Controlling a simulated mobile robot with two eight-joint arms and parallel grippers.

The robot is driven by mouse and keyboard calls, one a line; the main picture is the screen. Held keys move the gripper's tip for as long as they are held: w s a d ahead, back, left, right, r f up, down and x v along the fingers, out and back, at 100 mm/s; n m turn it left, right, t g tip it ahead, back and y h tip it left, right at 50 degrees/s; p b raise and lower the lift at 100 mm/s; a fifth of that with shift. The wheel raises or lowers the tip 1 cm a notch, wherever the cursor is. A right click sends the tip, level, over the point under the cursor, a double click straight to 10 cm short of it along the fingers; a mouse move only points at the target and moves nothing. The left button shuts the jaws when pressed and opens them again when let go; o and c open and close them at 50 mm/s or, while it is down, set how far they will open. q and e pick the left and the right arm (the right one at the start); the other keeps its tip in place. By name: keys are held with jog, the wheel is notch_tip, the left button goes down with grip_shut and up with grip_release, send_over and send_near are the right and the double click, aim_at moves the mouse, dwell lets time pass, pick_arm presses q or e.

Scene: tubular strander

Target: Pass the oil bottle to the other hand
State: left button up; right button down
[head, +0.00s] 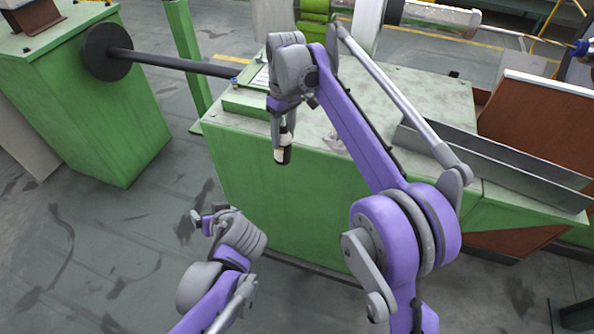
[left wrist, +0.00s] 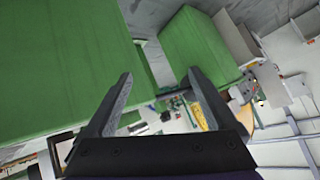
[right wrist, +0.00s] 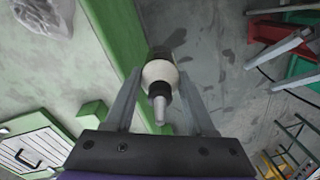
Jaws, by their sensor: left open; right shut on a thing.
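The oil bottle (head: 283,148) is small, with a pale body and dark parts, and hangs below my right gripper (head: 281,122) in front of the green machine's edge. In the right wrist view the bottle (right wrist: 160,72) sits between the fingers, its dark collar and grey nozzle towards the camera. My right gripper is shut on it. My left gripper (head: 204,219) is lower and to the left of the bottle, apart from it. The left wrist view shows its two fingers (left wrist: 158,82) wide apart with nothing between them. The bottle cannot be made out in that view.
The green machine bed (head: 360,110) with a pale top lies behind and beneath my right arm. A green cabinet (head: 90,100) with a dark disc and shaft (head: 170,64) stands at the left. A metal trough (head: 490,165) is at the right. Grey floor (head: 100,240) is open at the lower left.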

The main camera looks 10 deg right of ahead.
pick_arm(q)
jog(key=w+d+r+t, duration=0.2)
jog(key=w+d+t, duration=0.15)
jog(key=d, duration=0.75)
jog(key=w+d+r+t, duration=0.25)
jog(key=d+t, duration=0.25)
jog(key=d, duration=0.6)
jog(key=x, duration=1.2)
jog(key=shift+f+n, duration=0.35)
jog(key=shift+n, duration=0.05)
jog(key=shift+c, duration=0.3)
jog(key=shift+s, duration=0.1)
grip_shut()
pick_arm(e)
jog(key=shift+c, duration=0.8)
grip_release()
